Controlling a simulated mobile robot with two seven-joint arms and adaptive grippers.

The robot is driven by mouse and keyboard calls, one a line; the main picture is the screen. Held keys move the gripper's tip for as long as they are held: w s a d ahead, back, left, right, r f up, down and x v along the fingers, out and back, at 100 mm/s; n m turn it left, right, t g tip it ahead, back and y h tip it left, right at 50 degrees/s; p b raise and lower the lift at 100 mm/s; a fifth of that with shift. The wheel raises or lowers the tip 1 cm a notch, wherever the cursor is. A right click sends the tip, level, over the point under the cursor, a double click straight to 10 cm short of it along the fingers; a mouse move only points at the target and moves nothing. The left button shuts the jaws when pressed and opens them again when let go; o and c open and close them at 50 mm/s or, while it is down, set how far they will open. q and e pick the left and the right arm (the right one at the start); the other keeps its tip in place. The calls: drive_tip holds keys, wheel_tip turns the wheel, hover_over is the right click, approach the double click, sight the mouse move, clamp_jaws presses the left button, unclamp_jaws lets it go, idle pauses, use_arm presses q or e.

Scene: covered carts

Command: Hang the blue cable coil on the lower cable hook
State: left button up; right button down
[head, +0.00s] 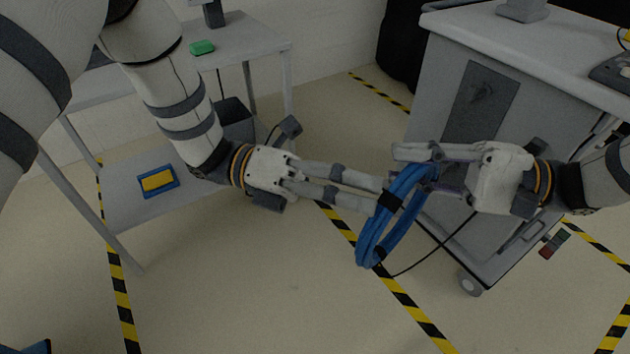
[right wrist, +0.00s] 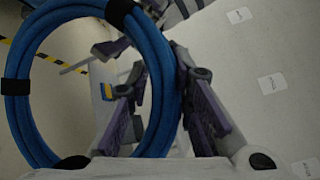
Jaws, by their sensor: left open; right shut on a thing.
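The blue cable coil (head: 379,236), bound with black bands, hangs tilted in the middle of the head view. My right gripper (head: 405,168) is shut on its upper part. In the right wrist view, the coil (right wrist: 24,125) forms a large ring whose near side passes between my right fingers (right wrist: 165,105). My left gripper (head: 382,196) is open, its fingertips close to the coil's upper left side; I cannot tell whether they touch it. I cannot make out the lower cable hook in either view.
A grey cart (head: 440,75) with a white top stands at the right, behind my right gripper. A grey shelf table (head: 255,40) at the left bears a green block (head: 202,47) and a blue-yellow item (head: 158,181). Striped floor tape (head: 122,300) marks the open floor.

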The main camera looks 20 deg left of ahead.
sight(391, 207)
use_arm(q)
drive_tip(key=d, duration=0.4)
drive_tip(key=shift+s+d, duration=0.1)
drive_tip(key=shift+s, duration=0.15)
clamp_jaws()
use_arm(e)
drive_tip(key=shift+r, duration=0.15)
drive_tip(key=c, duration=1.4)
unclamp_jaws()
drive_tip(key=shift+o, duration=0.2)
